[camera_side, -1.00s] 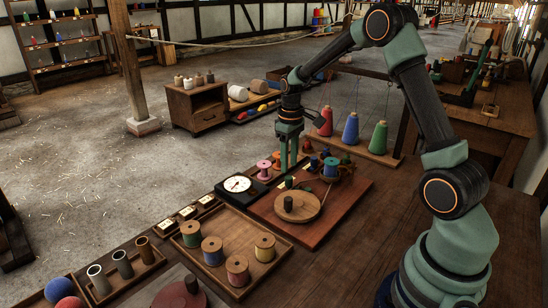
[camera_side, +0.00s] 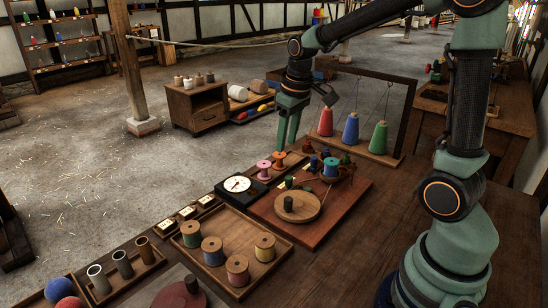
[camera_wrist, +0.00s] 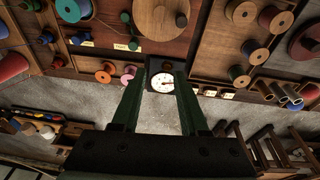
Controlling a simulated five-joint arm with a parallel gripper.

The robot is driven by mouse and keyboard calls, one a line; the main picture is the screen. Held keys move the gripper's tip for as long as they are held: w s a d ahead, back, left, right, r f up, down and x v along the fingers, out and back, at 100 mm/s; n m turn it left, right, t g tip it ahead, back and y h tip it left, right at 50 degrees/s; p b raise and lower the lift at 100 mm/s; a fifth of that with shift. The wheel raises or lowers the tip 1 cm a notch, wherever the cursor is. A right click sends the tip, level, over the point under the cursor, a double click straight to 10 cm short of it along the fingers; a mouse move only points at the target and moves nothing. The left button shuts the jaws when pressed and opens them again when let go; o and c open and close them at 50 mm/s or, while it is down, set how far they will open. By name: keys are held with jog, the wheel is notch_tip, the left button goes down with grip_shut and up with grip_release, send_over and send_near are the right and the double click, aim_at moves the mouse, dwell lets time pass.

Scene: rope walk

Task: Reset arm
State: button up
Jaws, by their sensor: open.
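My gripper (camera_side: 287,144) hangs above the far edge of the bench in the side view, pointing down, clear of the things below. In the wrist view my gripper (camera_wrist: 158,82) shows two green fingers spread apart with nothing held between them. The white round dial (camera_wrist: 166,83) on its black base lies beyond the fingertips there. In the side view the dial (camera_side: 237,184) sits left of and below the fingers. An orange spool (camera_side: 279,160) and a pink spool (camera_side: 264,169) stand on the bench just below the fingers.
A tray (camera_side: 225,283) with several thread spools stands in front. A red-brown board (camera_side: 330,218) carries a round wooden disc (camera_side: 298,207). Red, blue and green cones (camera_side: 350,130) stand under a frame behind. Open air surrounds my gripper.

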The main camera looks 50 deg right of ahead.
jog(key=s+a+r+t, duration=0.3)
jog(key=s+a, duration=0.5)
jog(key=s, duration=0.3)
jog(key=shift+r, duration=0.85)
jog(key=shift+r, duration=0.1)
